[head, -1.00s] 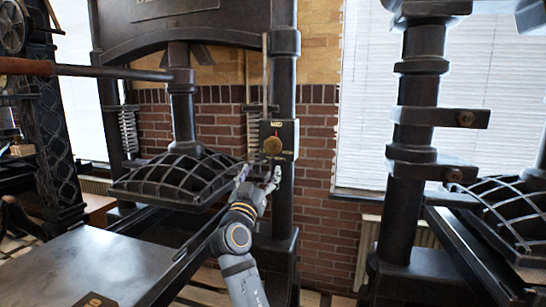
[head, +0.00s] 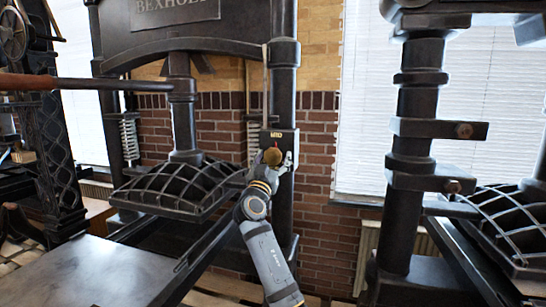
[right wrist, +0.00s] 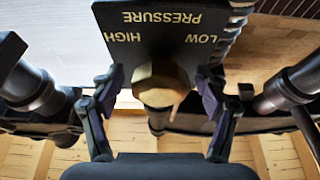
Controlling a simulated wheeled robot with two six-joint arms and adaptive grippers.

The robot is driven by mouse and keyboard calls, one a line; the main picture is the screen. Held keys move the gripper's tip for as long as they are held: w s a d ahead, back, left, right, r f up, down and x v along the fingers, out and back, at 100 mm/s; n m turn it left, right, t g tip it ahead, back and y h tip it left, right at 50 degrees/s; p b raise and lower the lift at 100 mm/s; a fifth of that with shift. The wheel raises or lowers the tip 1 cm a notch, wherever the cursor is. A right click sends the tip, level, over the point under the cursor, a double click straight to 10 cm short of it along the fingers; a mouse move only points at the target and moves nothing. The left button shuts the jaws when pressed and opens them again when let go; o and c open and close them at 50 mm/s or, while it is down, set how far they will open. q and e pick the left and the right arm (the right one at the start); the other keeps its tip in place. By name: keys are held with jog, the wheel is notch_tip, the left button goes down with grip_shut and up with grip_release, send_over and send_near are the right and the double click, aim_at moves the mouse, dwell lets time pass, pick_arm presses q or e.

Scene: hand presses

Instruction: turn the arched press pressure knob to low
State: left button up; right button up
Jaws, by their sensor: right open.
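The arched press (head: 283,75) stands left of centre in the head view. Its dark pressure plate (head: 288,138) sits on the right column and carries a round brass knob (head: 273,156). In the right wrist view the plate (right wrist: 165,35) appears upside down, with PRESSURE, HIGH and LOW lettering, and the faceted knob (right wrist: 160,83) is in the centre. My right gripper (right wrist: 158,92) is open, one finger on each side of the knob, with gaps visible between. In the head view the right gripper (head: 275,170) is at the knob, partly covering the plate's lower part. My left gripper is not in view.
A second press (head: 410,140) stands at the right. A long lever with a wooden handle (head: 30,82) crosses the left side. The ribbed platen (head: 180,188) is just left of my right gripper. A flat bed (head: 70,270) lies at the lower left.

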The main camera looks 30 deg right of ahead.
jog(key=shift+c, duration=0.4)
jog(key=c, duration=1.1)
jog(key=shift+n, duration=0.4)
